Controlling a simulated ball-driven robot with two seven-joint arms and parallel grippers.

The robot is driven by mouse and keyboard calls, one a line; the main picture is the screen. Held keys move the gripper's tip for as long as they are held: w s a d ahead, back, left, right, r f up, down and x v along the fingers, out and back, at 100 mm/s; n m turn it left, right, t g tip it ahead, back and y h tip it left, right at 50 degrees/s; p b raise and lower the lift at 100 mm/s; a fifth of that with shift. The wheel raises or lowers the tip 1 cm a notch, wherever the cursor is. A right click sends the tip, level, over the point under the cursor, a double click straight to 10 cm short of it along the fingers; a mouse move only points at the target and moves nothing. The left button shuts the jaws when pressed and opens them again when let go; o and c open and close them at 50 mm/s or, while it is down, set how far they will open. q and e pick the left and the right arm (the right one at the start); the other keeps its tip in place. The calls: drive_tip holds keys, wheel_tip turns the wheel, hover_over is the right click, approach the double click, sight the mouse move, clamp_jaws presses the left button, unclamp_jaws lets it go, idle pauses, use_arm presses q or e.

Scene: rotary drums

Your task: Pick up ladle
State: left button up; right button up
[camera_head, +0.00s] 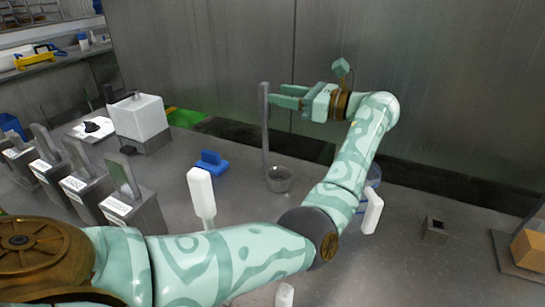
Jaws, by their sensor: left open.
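The metal ladle (265,135) stands upright on the grey worktop. Its long handle points up and its round bowl is at the bottom. My left gripper (278,96) is open, level with the upper handle. Its two fingers point left, with their tips close to the handle's right side. I cannot tell whether they touch it or reach around it. My right gripper is not in view.
A white-handled tool (202,195) and a blue block-like item (209,162) are left of the ladle. A white box (138,117) and several grey containers (133,205) stand further left. A small metal holder (434,229) is at right. A metal wall (440,90) rises behind.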

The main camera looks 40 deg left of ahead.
sight(269, 91)
use_arm(q)
drive_tip(key=x, duration=0.6)
drive_tip(key=shift+a+r, duration=0.15)
drive_tip(key=shift+a, duration=0.2)
clamp_jaws()
